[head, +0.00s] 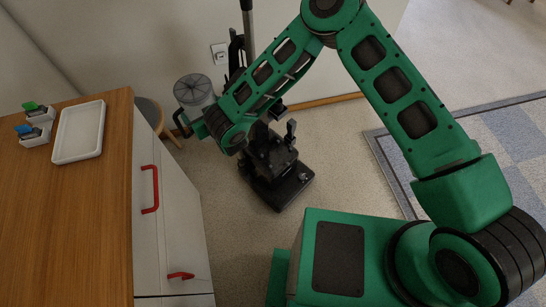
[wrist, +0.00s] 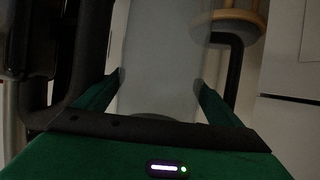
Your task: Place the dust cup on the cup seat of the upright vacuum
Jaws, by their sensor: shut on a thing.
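The upright vacuum (head: 280,185) stands on the floor, a black base with a grey pole. My forearm covers part of its body, and I cannot make out the cup seat clearly.
A wooden-topped counter (head: 60,220) with red-handled drawers is at the left, bearing a white tray (head: 80,132) and small holders. A round stool (head: 150,112) stands behind it. A wall with an outlet (head: 220,53) is behind the vacuum. Floor right of the vacuum is clear.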

